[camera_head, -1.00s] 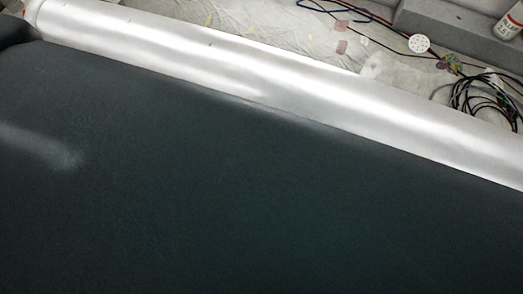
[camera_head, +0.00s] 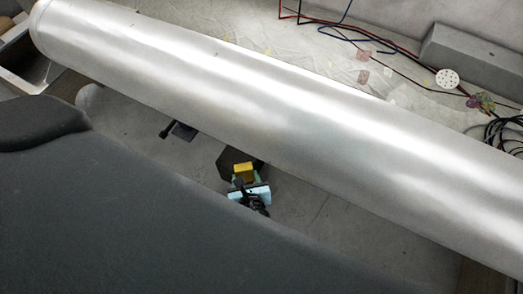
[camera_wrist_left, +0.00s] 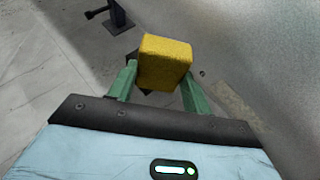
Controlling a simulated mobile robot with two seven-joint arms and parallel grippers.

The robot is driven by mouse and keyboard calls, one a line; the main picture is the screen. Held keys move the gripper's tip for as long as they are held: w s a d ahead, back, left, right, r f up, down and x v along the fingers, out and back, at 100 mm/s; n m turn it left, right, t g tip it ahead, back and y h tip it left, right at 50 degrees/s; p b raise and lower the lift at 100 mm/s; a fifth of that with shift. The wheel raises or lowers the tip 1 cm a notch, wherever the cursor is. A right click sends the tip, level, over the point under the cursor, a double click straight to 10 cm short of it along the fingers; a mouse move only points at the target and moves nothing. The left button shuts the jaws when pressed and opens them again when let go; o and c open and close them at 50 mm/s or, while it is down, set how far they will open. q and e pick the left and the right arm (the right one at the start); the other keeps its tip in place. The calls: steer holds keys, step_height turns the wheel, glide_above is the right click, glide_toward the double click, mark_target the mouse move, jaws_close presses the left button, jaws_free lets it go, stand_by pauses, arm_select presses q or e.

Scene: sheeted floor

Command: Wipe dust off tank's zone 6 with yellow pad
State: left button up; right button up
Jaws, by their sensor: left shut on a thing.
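The tank (camera_head: 270,105) is a long silver cylinder lying across the head view from upper left to lower right. No zone marks are readable on it. My left gripper (camera_head: 243,180) is below the tank's near side in the head view, at the middle. It is shut on the yellow pad (camera_head: 244,168), which also shows between the green fingers in the left wrist view (camera_wrist_left: 165,62). The pad looks apart from the tank. In the wrist view a grey surface (camera_wrist_left: 262,60) fills the right side. My right gripper is not in view.
A dark stand foot (camera_head: 183,131) is on the floor left of the gripper. Behind the tank lie a sheet, blue and red hoses (camera_head: 345,38), a white perforated disc (camera_head: 447,79), black cable coils (camera_head: 500,130) and a grey block (camera_head: 475,55).

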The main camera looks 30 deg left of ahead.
arm_select(q)
steer(key=d+f+m+t+h+b, duration=0.4)
steer(key=d+f+m+t+h, duration=0.1)
steer(key=f+m+t+h, duration=0.1)
step_height(320, 180, down, 3)
steer(key=shift+s+r+m+h, duration=0.1)
steer(key=shift+s+m+h, duration=0.2)
steer(key=shift+m+h, duration=0.65)
steer(key=shift+w, duration=0.1)
steer(key=shift+w+d+r, duration=0.1)
steer(key=shift+w+r, duration=0.1)
steer(key=shift+w, duration=1.25)
steer(key=shift+w+r, duration=0.15)
steer(key=shift+w, duration=1.25)
steer(key=shift+w+r, duration=0.1)
steer(key=shift+w, duration=0.3)
steer(key=shift+w, duration=0.5)
